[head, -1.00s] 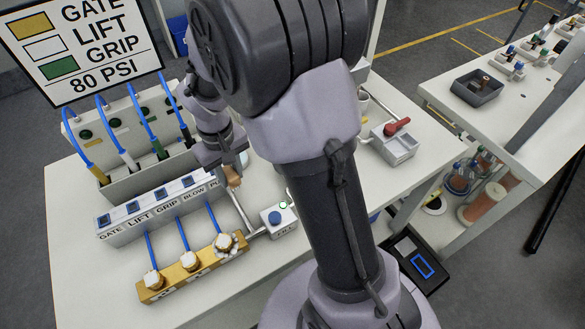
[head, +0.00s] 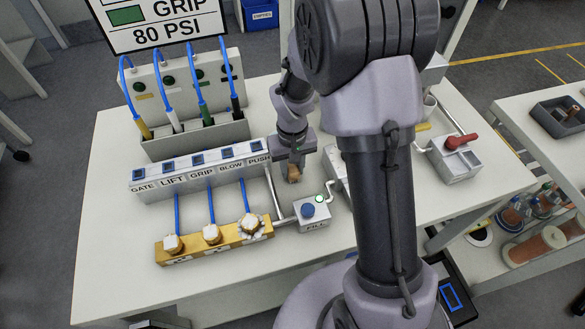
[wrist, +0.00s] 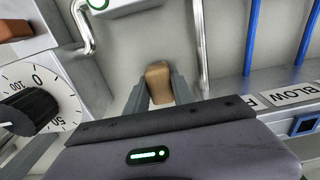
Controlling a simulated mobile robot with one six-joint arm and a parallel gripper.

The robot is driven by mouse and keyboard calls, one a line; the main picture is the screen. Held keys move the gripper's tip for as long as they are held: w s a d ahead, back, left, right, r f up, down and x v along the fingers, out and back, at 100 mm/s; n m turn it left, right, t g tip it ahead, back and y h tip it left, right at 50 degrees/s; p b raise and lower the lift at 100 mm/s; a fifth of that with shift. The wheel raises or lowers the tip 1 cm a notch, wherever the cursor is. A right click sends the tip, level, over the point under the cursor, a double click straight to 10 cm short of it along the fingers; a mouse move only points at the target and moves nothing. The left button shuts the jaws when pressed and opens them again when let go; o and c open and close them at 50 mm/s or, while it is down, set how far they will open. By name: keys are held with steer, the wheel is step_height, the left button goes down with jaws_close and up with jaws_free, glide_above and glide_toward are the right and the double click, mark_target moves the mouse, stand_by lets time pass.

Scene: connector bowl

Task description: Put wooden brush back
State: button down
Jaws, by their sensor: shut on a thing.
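My gripper (head: 297,157) is shut on a brown wooden piece, the wooden brush (head: 293,174). The gripper points down over the white table, just right of the PUSH end of the labelled valve strip (head: 200,168). In the wrist view the brush (wrist: 158,80) shows as a tan block between the two grey fingers (wrist: 158,92). Its bristles are hidden. I cannot tell whether it touches the table.
A FILL box (head: 311,212) with a blue knob stands close in front, with metal pipes beside it. A brass manifold (head: 213,243) lies front left. A gauge (wrist: 40,100) is at the left in the wrist view. A red-handled box (head: 455,158) stands right.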

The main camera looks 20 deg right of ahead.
mark_target(292, 166)
steer(key=shift+f, duration=0.15)
steer(key=c, duration=1.1)
jaws_free()
step_height(292, 166, up, 12)
steer(key=p, duration=0.4)
steer(key=s+a+r+m+t+y, duration=0.1)
steer(key=s+r+t, duration=0.1)
steer(key=s+r, duration=0.35)
steer(key=s+a+r+m+t, duration=0.1)
steer(key=s+r, duration=0.2)
steer(key=r, duration=0.5)
steer(key=s+a+r+m+t+y, duration=0.1)
steer(key=s+r, duration=0.3)
steer(key=s, duration=0.6)
steer(key=shift+s+a+m+t, duration=0.2)
steer(key=shift+a+m+t, duration=0.25)
steer(key=shift+m+t, duration=0.35)
